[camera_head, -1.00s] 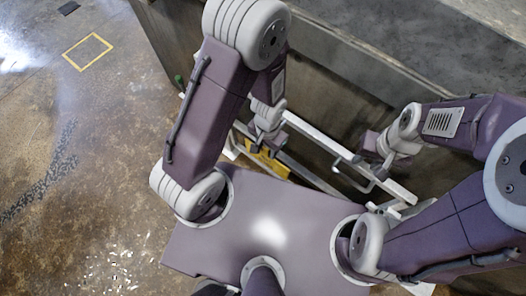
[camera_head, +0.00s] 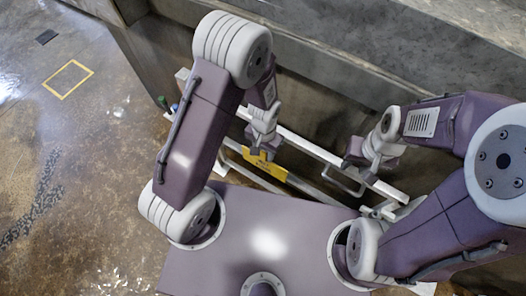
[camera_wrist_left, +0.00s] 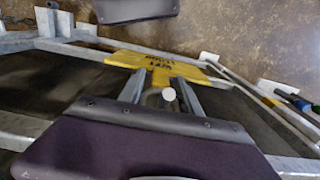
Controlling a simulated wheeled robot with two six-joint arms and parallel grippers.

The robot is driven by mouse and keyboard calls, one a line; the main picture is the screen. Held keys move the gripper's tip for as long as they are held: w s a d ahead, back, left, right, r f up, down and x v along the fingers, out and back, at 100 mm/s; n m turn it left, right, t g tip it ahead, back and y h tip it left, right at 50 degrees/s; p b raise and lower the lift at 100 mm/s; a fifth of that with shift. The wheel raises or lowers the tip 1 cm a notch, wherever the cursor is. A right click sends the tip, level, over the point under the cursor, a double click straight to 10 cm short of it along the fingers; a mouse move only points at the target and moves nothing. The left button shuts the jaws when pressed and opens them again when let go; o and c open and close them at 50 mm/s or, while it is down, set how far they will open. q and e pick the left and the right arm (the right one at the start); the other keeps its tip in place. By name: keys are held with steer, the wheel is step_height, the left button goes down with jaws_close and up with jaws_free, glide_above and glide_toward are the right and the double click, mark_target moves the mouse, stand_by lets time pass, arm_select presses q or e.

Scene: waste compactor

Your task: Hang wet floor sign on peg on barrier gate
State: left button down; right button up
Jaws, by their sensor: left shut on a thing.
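The yellow wet floor sign (camera_head: 265,166) with dark lettering hangs under my left gripper (camera_head: 257,147), which is shut on it. In the left wrist view the sign (camera_wrist_left: 148,61) shows beyond the dark near jaw, with two grey bars running toward it. The barrier gate (camera_head: 312,152) is a pale metal rail frame; the sign is beside its rails, and I cannot tell whether they touch. A small white round end (camera_wrist_left: 168,94), possibly the peg, shows between the bars. My right gripper (camera_head: 364,157) is above the right part of the gate; its jaw opening is unclear.
A concrete wall and ledge (camera_head: 400,70) run behind the gate. Small green and blue-handled items (camera_wrist_left: 292,100) are at the gate's end. A yellow floor square (camera_head: 67,79) lies on open floor at left.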

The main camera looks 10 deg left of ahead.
stand_by(0.4)
arm_select(q)
steer(key=c, duration=0.7)
jaws_free()
steer(key=shift+c, duration=0.2)
step_height(320, 180, up, 9)
steer(key=shift+r+p, duration=0.1)
steer(key=shift+p, duration=0.85)
